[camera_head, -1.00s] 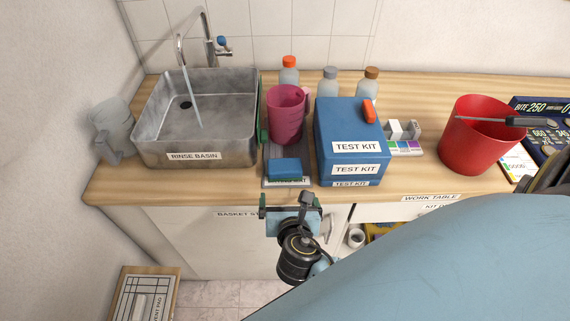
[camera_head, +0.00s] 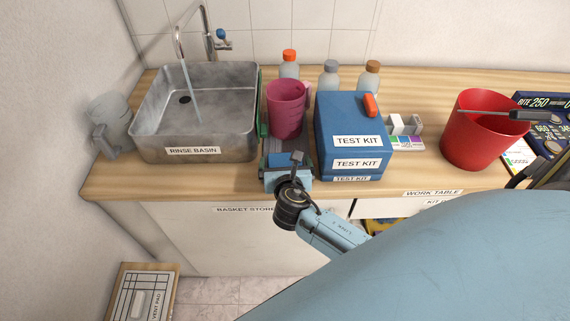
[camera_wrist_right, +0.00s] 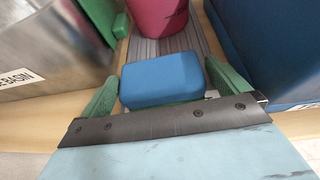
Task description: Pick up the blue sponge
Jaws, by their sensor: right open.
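The blue sponge (camera_wrist_right: 162,80) lies on a grey ribbed tray (camera_wrist_right: 170,47) in the right wrist view, with a green layer showing under its blue top. My right gripper (camera_wrist_right: 164,82) is open, with one green finger on each side of the sponge. The left finger is close to the sponge's left end and the right finger is near its right end; I cannot tell whether either touches. In the head view my right gripper (camera_head: 287,166) covers most of the sponge. My left gripper is not in view.
A pink jug (camera_head: 286,109) stands just behind the sponge. The steel rinse basin (camera_head: 196,140) is at the left, and the blue test kit box (camera_head: 350,125) is close at the right. A red bucket (camera_head: 476,135) stands farther right on the wooden counter (camera_head: 225,178).

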